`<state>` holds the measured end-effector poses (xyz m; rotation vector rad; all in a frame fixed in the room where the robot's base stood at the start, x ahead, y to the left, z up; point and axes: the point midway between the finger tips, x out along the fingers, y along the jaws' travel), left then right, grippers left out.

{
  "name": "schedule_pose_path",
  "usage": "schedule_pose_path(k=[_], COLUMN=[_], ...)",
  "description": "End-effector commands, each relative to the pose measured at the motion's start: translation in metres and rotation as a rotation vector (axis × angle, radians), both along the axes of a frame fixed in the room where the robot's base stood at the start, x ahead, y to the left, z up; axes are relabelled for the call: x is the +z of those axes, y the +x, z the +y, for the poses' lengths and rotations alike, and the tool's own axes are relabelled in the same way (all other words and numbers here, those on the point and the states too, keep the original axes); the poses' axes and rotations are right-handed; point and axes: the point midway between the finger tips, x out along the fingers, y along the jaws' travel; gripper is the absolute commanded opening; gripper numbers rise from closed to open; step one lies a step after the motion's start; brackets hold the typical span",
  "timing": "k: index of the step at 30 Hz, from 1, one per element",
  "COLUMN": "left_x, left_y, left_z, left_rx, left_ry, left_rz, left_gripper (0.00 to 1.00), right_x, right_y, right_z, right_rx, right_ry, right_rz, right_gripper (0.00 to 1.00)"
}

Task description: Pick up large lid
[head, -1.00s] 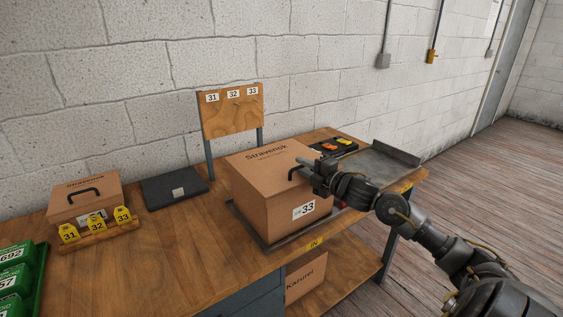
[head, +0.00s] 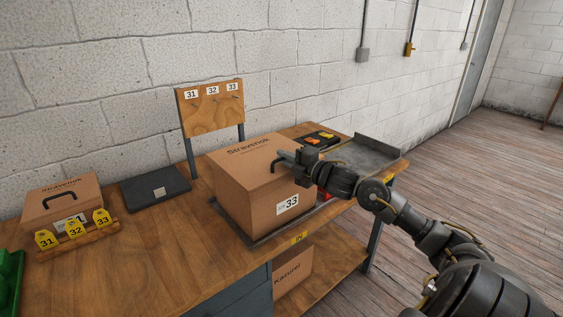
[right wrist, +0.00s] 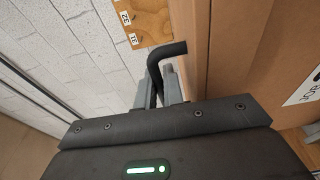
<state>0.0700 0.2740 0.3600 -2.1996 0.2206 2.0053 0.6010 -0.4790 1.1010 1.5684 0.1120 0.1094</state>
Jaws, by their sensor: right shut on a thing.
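The large cardboard box (head: 236,198) carries a "33" label and stands on a dark tray (head: 247,239) on the bench. Its large lid (head: 232,153), printed "Stravenok", is the top of the box; I see no clear gap under it. The lid's black handle (head: 276,164) is partly hidden by my right gripper (head: 287,156). In the right wrist view, the right gripper (right wrist: 163,85) is shut on the black handle (right wrist: 168,52), with a finger on each side. My left gripper is not in view.
A smaller lidded box (head: 62,200) and a rack of yellow number tags (head: 75,237) stand at the left. A dark flat case (head: 155,188) lies behind. A wooden board (head: 212,108) rises behind the large box. A metal tray (head: 365,155) sits at right.

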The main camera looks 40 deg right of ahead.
Motion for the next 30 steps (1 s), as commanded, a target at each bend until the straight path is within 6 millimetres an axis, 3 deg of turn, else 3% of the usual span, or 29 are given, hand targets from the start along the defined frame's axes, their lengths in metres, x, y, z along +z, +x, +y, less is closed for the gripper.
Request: schedule_pose_path(k=[4,13,21,30], left_x=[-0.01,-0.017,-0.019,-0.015], left_y=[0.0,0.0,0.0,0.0], left_z=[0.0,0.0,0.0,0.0], left_rx=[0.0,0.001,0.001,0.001], left_ry=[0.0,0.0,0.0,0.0], left_rz=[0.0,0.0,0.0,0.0], left_gripper=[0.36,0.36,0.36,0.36], right_x=[0.022,0.083,0.106,0.119], right_y=[0.0,-0.053,-0.102,-0.131], right_z=[0.0,0.017,0.031,0.039], right_rx=[0.0,0.005,0.003,0.002], right_ry=[-0.005,-0.011,0.0,-0.001], right_rz=[-0.008,-0.004,-0.004,-0.002], right_gripper=[0.0,0.0,0.0,0.0])
